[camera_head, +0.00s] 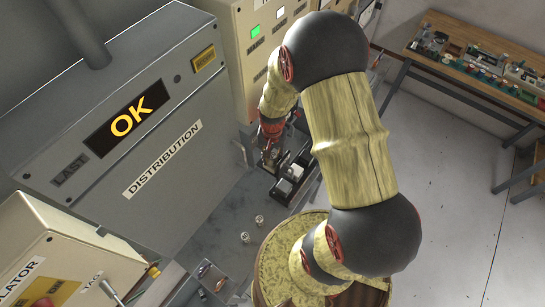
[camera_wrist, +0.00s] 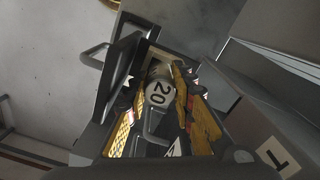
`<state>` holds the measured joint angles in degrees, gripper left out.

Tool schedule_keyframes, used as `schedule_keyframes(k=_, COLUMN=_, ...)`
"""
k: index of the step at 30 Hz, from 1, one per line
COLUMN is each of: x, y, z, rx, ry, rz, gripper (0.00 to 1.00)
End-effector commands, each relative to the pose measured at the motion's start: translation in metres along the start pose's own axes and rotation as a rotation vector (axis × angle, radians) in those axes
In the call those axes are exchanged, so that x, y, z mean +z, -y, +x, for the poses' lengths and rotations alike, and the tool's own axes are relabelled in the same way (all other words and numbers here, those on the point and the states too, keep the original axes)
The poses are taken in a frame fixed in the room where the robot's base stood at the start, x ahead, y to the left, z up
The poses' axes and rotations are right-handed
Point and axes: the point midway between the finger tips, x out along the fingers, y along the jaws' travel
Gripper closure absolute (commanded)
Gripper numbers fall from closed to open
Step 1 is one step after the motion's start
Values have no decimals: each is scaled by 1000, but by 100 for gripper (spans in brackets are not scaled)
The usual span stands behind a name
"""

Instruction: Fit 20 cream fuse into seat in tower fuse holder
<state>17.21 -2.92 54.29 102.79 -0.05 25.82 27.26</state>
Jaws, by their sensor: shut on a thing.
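The cream fuse (camera_wrist: 160,90), a round body marked 20, shows in the middle of the wrist view. My gripper (camera_wrist: 162,102), with yellow-patterned fingers on both sides of it, is shut on it. The black fuse holder (camera_wrist: 120,62) lies behind the fuse, with a dark raised plate and a handle at its left. I cannot tell whether the fuse touches the seat, which is partly hidden. In the head view, my gripper (camera_head: 270,152) is low beside the dark holder (camera_head: 293,172) with white parts, and the fuse cannot be made out.
Two small pale cylinders (camera_head: 259,220) (camera_head: 245,237) stand on the grey surface nearer me. The grey DISTRIBUTION cabinet (camera_head: 180,165) reading OK stands left. A cream panel with a green lamp (camera_head: 259,46) is behind my arm. A wooden bench (camera_head: 475,40) is far right, with clear floor before it.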

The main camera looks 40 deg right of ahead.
Motion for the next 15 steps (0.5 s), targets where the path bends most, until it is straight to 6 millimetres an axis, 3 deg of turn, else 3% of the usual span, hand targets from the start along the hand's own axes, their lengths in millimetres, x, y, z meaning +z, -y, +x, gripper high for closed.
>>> schedule_keyframes(k=5, x=0, y=0, z=1, rx=0, ry=0, rz=0, gripper=68)
schedule_keyframes(k=15, x=0, y=0, z=-2, rx=0, ry=0, rz=0, gripper=68)
